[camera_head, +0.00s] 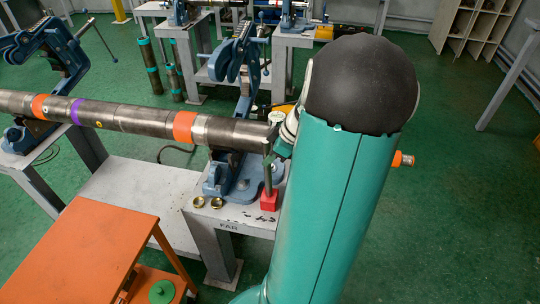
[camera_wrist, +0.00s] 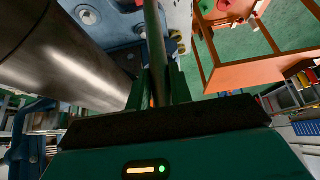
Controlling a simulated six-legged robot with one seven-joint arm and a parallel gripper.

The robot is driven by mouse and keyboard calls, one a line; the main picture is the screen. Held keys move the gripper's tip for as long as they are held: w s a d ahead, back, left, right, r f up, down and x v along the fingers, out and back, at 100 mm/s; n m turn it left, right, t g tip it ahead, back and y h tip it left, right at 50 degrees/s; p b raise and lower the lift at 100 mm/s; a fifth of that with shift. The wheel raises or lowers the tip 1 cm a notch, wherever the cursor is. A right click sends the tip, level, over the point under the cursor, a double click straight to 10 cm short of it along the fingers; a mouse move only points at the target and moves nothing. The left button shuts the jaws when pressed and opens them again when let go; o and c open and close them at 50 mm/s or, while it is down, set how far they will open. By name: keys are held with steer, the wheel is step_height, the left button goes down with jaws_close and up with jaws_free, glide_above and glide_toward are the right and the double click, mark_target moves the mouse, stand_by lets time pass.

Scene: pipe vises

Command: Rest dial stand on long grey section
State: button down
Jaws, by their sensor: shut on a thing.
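The dial stand is a thin dark post on a red block base (camera_head: 269,200), at the front right of the white bench. My gripper (camera_head: 270,150) is mostly hidden behind my arm in the head view. In the wrist view, my gripper (camera_wrist: 160,90) is shut on the dial stand's post (camera_wrist: 154,40), which runs up out of the picture. I cannot tell whether the base touches the bench. The pipe (camera_head: 140,119) lies level across the vises. Its grey section (camera_head: 145,119) spans between the purple and right orange bands. In the wrist view, the pipe (camera_wrist: 65,55) is close left of the post.
A blue vise (camera_head: 235,175) holds the pipe's right end on the white bench (camera_head: 245,215). Another vise (camera_head: 45,55) stands at left. Two brass rings (camera_head: 208,203) lie near the base. An orange table (camera_head: 85,250) stands in front, with a green disc (camera_head: 162,292) below.

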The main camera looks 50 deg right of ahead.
mark_target(265, 141)
steer(key=shift+w+a, duration=0.1)
steer(key=shift+w, duration=0.3)
stand_by(0.7)
steer(key=shift+f, duration=0.1)
stand_by(0.5)
steer(key=c, duration=1.2)
jaws_free()
steer(key=shift+o, duration=0.2)
steer(key=shift+s+f, duration=0.1)
steer(key=shift+r, duration=3.6)
